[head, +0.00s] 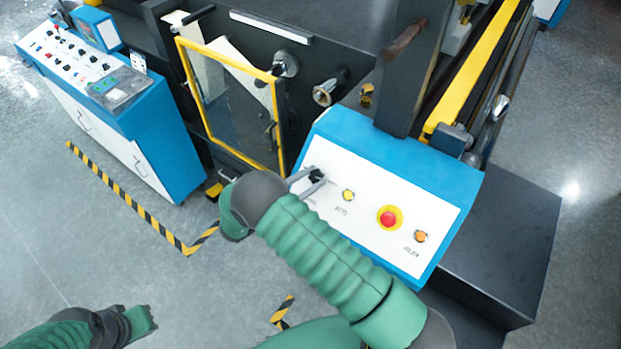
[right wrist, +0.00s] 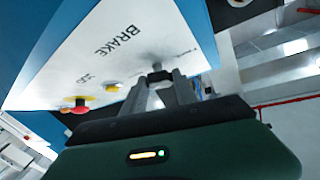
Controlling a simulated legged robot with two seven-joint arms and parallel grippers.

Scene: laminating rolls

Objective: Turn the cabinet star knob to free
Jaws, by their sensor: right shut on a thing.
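The blue cabinet (head: 350,135) has a slanted white front panel (head: 365,215). A small dark knob (head: 317,175) sits near the panel's left end, and the gripper partly hides it. My right gripper (head: 308,182) has its two grey fingers closed around this knob. In the right wrist view the fingers (right wrist: 168,92) meet at the knob (right wrist: 158,70), beside the word BRAKE. The knob's star shape and its marked positions are too small to read. My left gripper (head: 140,320) is low at the left, over the floor and away from the cabinet; its jaws are not clear.
A yellow button (head: 348,195), a red stop button (head: 389,217) and an orange button (head: 420,236) sit along the panel. A yellow-framed guard (head: 190,80) stands behind at the left. A blue control desk (head: 170,130) is further left, with open floor in front.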

